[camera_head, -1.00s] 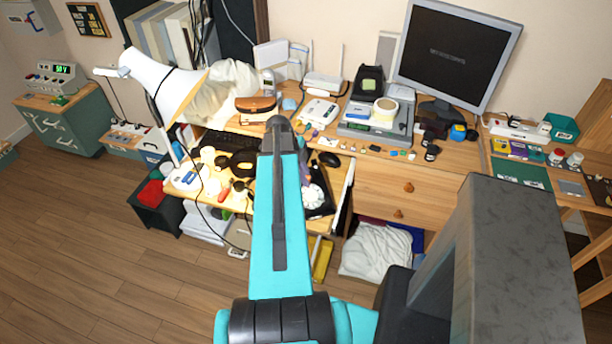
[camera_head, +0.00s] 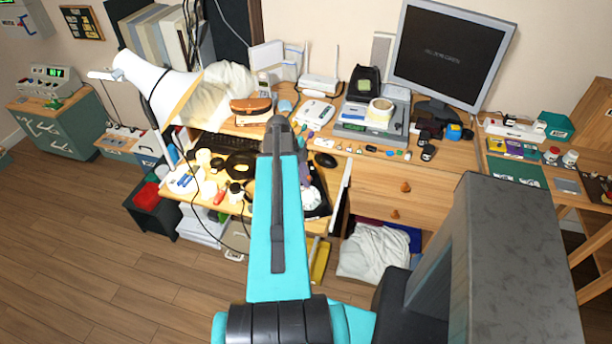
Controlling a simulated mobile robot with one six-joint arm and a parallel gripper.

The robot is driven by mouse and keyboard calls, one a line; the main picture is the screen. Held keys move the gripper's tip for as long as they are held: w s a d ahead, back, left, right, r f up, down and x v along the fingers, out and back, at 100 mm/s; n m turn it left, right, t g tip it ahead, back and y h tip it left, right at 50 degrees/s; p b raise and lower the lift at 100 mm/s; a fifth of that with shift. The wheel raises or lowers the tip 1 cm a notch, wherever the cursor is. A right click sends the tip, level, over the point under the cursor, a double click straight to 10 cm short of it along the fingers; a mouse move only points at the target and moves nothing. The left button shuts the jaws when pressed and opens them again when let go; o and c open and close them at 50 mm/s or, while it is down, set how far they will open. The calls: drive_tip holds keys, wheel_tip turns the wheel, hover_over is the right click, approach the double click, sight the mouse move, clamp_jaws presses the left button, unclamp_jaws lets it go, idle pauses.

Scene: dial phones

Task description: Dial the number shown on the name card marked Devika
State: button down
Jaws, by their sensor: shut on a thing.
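My teal arm (camera_head: 276,230) reaches from the bottom of the view over the desk, up to a dark joint (camera_head: 278,124). My gripper is hidden behind the arm, so its jaws and anything in them do not show. A white device that may be a phone (camera_head: 314,111) lies on the desk behind the arm. No name card marked Devika can be read. Small cards with unreadable print lie on a green mat (camera_head: 527,168) on the right-hand table.
A monitor (camera_head: 447,52), a grey scale-like device (camera_head: 360,130) with a tape roll (camera_head: 380,112), and a white lamp (camera_head: 158,84) stand around the desk. The lower pull-out shelf is crowded. A drawer (camera_head: 385,185) is below. Floor is free at left.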

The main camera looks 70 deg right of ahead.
drive_tip(key=shift+s+d+f, duration=0.1)
drive_tip(key=shift+s+d, duration=0.05)
drive_tip(key=shift+s, duration=0.4)
drive_tip(key=shift+s+f+b, duration=0.1)
drive_tip(key=shift+s+b, duration=0.05)
drive_tip(key=shift+b, duration=0.2)
drive_tip(key=shift+s+f, duration=0.1)
drive_tip(key=shift+s, duration=0.35)
